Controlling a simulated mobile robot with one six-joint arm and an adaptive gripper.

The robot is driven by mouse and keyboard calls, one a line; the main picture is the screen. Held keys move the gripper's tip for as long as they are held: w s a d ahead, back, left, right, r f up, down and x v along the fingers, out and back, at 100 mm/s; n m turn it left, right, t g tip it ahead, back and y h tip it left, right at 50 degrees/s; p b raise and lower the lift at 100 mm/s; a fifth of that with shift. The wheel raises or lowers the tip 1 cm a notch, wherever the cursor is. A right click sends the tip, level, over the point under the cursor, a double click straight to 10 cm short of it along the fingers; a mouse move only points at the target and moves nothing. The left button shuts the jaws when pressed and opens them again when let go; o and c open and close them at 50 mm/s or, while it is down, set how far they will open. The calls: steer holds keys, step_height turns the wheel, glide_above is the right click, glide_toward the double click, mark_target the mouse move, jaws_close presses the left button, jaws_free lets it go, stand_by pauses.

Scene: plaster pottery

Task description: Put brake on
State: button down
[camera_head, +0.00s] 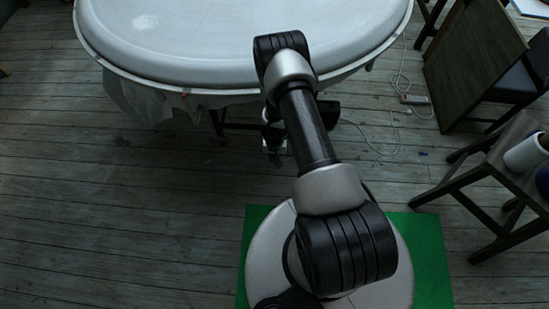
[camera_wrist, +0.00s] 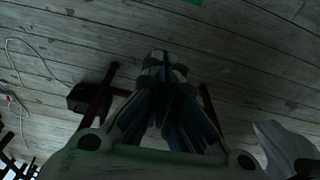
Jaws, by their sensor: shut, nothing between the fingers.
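My gripper (camera_wrist: 163,62) shows in the wrist view with its fingers together at the tips and nothing between them. It points down over the plank floor. In the head view the end of my arm, with my gripper (camera_head: 273,150), hangs low beside the front rim of a big round white plaster table (camera_head: 165,75). No brake can be clearly made out in either view. Dark legs (camera_wrist: 99,103) of a stand show behind my gripper in the wrist view, and a black box (camera_wrist: 84,98) is beside them. My gripper hides part of this area.
White sheeting (camera_head: 140,100) hangs under the table rim; it also shows in the wrist view (camera_wrist: 283,145). A white cable (camera_head: 385,150) and power strip (camera_head: 415,99) lie on the floor. A wooden stool (camera_head: 480,180) stands at right. The floor at left is clear.

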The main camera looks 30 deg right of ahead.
step_height(320, 180, down, 4)
steer(key=shift+r+b, duration=0.2)
steer(key=shift+b, duration=1.05)
steer(key=shift+r, duration=0.15)
steer(key=shift+s+a+b, duration=0.1)
steer(key=shift+s+b, duration=0.1)
steer(key=shift+b, duration=0.15)
steer(key=shift+s+a+r+b, duration=0.3)
steer(key=shift+s+a, duration=0.05)
steer(key=shift+s, duration=0.2)
steer(key=shift+s+a+r+b, duration=0.25)
steer(key=shift+s+a+b, duration=0.1)
steer(key=shift+s, duration=0.15)
step_height(320, 180, up, 12)
steer(key=s, duration=0.1)
steer(key=shift+a, duration=0.3)
